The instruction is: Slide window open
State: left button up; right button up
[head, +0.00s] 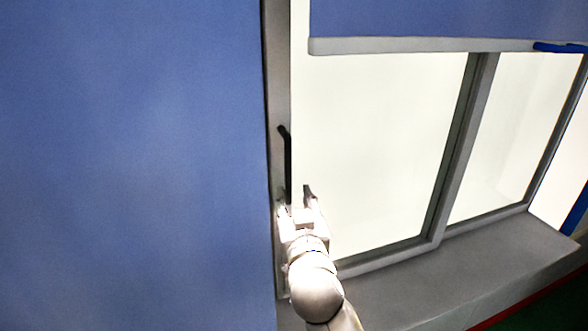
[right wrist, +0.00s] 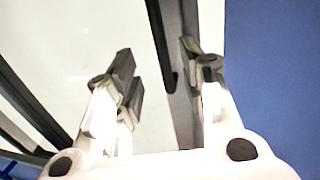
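The window has a grey frame (head: 277,70) with a bright, pale pane (head: 385,150). A dark upright handle (head: 287,160) sits on the frame's left upright. My right gripper (head: 296,198) is at the handle's lower end, with its fingers pointing up the picture. In the right wrist view the gripper (right wrist: 157,56) is open, with its fingers apart. The dark handle (right wrist: 163,45) shows between them, nearer the right finger, with a visible gap to the left finger. I cannot tell whether the right finger touches the frame. My left gripper is not in view.
A blue wall (head: 130,160) fills the left, close beside the frame. A blue panel with a pale lower edge (head: 400,45) hangs across the top. A grey sill (head: 460,270) runs below the window. A grey mullion (head: 462,150) divides the panes.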

aim_at(289, 175)
jog(key=w+p, duration=0.1)
jog(key=w, duration=0.2)
jog(key=w+a+p, duration=0.1)
jog(key=w, duration=0.3)
jog(key=w+p, duration=0.1)
jog(key=w, duration=0.2)
jog(key=shift+w+a+r, duration=0.15)
jog(key=shift+w+r, duration=0.15)
jog(key=shift+w, duration=0.1)
grip_shut()
